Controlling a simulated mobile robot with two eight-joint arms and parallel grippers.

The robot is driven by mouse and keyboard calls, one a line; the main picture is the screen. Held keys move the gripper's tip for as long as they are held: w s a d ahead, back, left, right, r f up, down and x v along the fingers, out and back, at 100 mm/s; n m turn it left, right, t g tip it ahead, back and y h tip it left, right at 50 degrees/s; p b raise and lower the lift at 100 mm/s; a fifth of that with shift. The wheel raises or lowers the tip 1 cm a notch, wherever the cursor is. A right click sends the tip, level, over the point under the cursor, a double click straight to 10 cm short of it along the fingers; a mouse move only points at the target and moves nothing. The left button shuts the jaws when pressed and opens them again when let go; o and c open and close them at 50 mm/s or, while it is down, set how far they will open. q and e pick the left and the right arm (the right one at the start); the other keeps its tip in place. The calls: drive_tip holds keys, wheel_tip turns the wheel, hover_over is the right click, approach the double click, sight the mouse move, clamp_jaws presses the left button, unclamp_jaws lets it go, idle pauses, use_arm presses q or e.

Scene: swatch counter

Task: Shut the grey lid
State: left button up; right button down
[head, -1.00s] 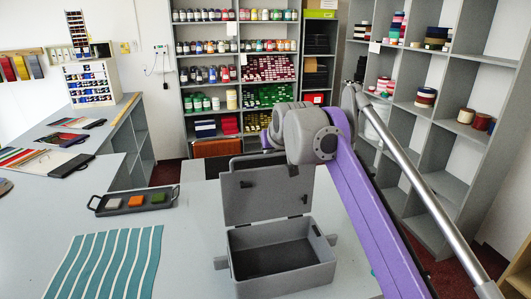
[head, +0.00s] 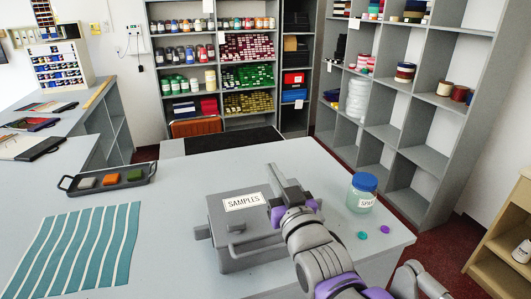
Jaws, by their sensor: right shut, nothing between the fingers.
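The grey lid (head: 226,219) lies flat over the grey box (head: 240,258) on the counter, with a white "SAMPLES" label facing up. It looks closed, with no gap that I can see. My right gripper (head: 280,178) reaches in from the lower right and lies over the right part of the lid. It is shut and empty. Whether it touches the lid is hard to tell. It hides the lid's right side. My left gripper is not in view.
A blue-capped jar (head: 361,193) stands right of the box, with a green disc (head: 362,235) and a purple disc (head: 384,230) near it. A dark tray (head: 108,179) with three coloured blocks and a teal striped cloth (head: 78,250) lie left. The counter between is clear.

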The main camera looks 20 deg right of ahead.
drive_tip(key=s+f+t+b, duration=0.3)
drive_tip(key=f+b, duration=0.3)
drive_tip(key=f, duration=0.2)
drive_tip(key=s+f+t+b, duration=0.4)
drive_tip(key=f+b, duration=0.3)
drive_tip(key=f, duration=0.2)
drive_tip(key=shift+s, duration=0.2)
drive_tip(key=shift+f, duration=0.15)
